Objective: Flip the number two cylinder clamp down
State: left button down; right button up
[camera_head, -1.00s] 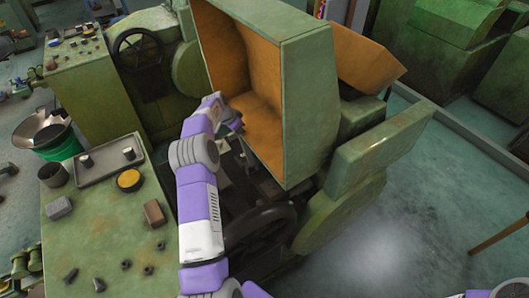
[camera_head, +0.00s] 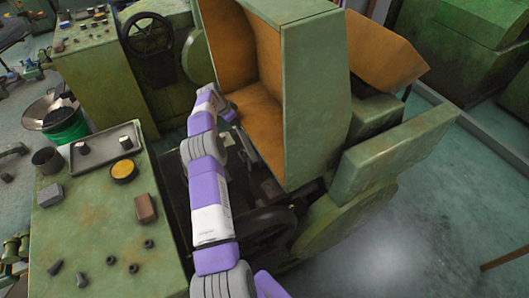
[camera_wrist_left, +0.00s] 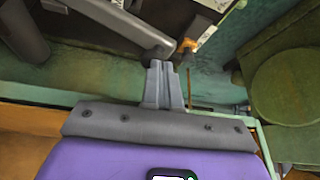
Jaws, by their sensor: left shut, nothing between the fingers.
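My left gripper (camera_wrist_left: 163,68) is shut and empty in the left wrist view. Its fingertips are close to the rounded end of a grey metal arm (camera_wrist_left: 125,30); I cannot tell whether they touch. This arm may be the cylinder clamp, but no number shows. In the head view my left arm reaches into the green machine (camera_head: 317,110), below its raised orange-lined cover. The left gripper (camera_head: 232,112) is small and partly hidden there. The clamp cannot be made out clearly in the head view. My right gripper is out of view.
An orange-tipped fitting (camera_wrist_left: 188,45) and a thin rod are right of the fingers. In the head view, a dark wheel (camera_head: 268,228) sits below the cover. A green bench (camera_head: 95,225) at left bears a tray (camera_head: 105,150), a brown block (camera_head: 146,208) and small parts. Open floor lies at right.

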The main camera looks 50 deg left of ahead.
pick_arm(q)
jog(key=shift+r, duration=0.1)
dwell(0.4)
jog(key=v, duration=0.7)
jog(key=shift+s+r, duration=0.15)
jog(key=shift+r, duration=0.05)
dwell(0.4)
